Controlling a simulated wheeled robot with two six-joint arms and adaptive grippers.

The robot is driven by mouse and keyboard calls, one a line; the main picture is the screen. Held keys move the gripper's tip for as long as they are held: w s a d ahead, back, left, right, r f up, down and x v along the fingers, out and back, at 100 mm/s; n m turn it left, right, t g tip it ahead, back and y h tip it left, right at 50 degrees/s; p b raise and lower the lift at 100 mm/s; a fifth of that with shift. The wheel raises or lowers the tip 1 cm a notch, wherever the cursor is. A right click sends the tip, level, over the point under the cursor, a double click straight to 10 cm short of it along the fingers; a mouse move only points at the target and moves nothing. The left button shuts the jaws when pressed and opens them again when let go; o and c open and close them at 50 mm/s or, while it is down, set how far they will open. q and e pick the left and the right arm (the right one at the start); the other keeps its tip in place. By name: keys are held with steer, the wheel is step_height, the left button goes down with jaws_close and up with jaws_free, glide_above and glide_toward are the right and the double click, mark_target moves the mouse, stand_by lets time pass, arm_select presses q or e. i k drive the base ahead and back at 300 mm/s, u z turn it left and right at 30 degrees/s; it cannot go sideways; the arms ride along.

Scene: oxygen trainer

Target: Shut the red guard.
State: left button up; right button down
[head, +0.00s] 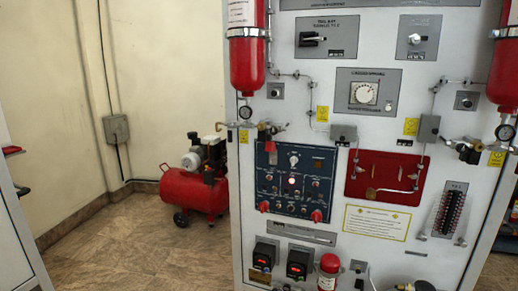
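A tall light-grey trainer panel (295,140) fills the middle and right of the head view. Neither of my grippers is in view.
Red cylinders hang at the panel's upper left (247,62) and upper right (505,75). A red recessed plate (376,170) with pipework is right of the blue panel. A red compressor (195,192) stands on the floor at left. The floor before it is clear.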

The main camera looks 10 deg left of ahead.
mark_target(270, 147)
steer(key=u, duration=0.45)
steer(key=k, duration=1.05)
steer(key=z, duration=0.35)
steer(key=i, duration=1.65)
steer(key=u, duration=0.6)
